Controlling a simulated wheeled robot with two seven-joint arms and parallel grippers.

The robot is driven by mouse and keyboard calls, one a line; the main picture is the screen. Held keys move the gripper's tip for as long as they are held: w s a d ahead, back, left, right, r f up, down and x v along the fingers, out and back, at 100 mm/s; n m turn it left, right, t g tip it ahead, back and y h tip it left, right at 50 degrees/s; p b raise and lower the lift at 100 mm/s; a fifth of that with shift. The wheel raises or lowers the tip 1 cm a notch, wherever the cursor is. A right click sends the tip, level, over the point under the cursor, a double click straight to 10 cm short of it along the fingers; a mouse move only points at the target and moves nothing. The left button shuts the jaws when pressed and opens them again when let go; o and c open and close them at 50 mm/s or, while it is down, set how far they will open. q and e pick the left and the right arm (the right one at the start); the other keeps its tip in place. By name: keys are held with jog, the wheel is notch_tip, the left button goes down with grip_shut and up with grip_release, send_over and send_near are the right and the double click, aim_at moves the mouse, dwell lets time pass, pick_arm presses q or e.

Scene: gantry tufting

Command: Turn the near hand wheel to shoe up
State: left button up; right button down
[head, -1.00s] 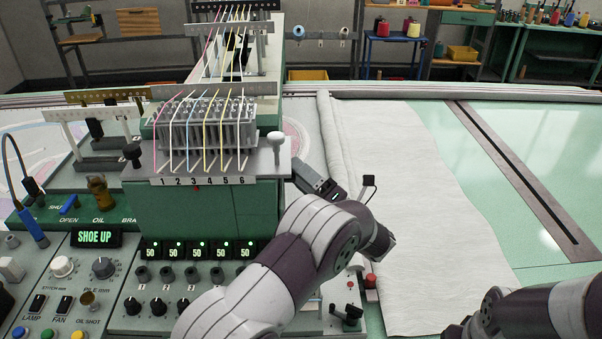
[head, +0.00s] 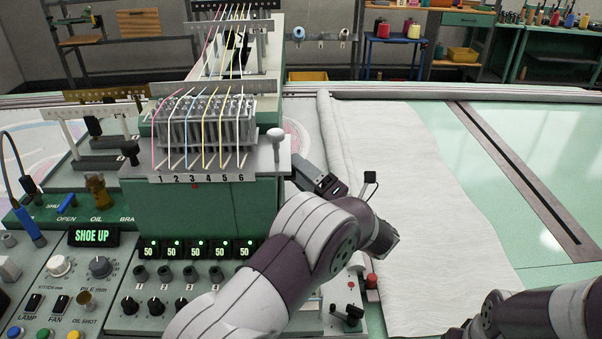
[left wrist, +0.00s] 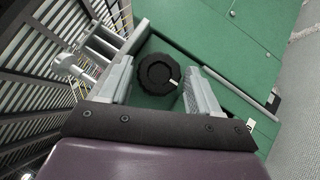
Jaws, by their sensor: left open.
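The near hand wheel is a black ridged knob (left wrist: 158,74) with a small white mark at its lower right, on the green machine head (left wrist: 225,50). In the left wrist view it sits between the two spread grey fingers of my open left gripper (left wrist: 157,82), with gaps on both sides. In the head view my left gripper (head: 314,176) is at the right side of the green head (head: 205,213), and the wheel is hidden there. The panel display (head: 93,236) reads SHOE UP in green. My right arm shows at the lower right; its gripper is out of view.
The control panel (head: 118,315) with knobs, switches and several displays reading 50 lies at the front left. Threaded guides (head: 205,132) stand on the head. A small red button (head: 372,281) is right of my arm. White cloth (head: 425,200) covers the table to the right.

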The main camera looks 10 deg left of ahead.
pick_arm(q)
jog(key=b+v, duration=0.4)
jog(key=v, duration=0.8)
jog(key=shift+d, duration=0.3)
jog(key=shift+s+f, duration=0.2)
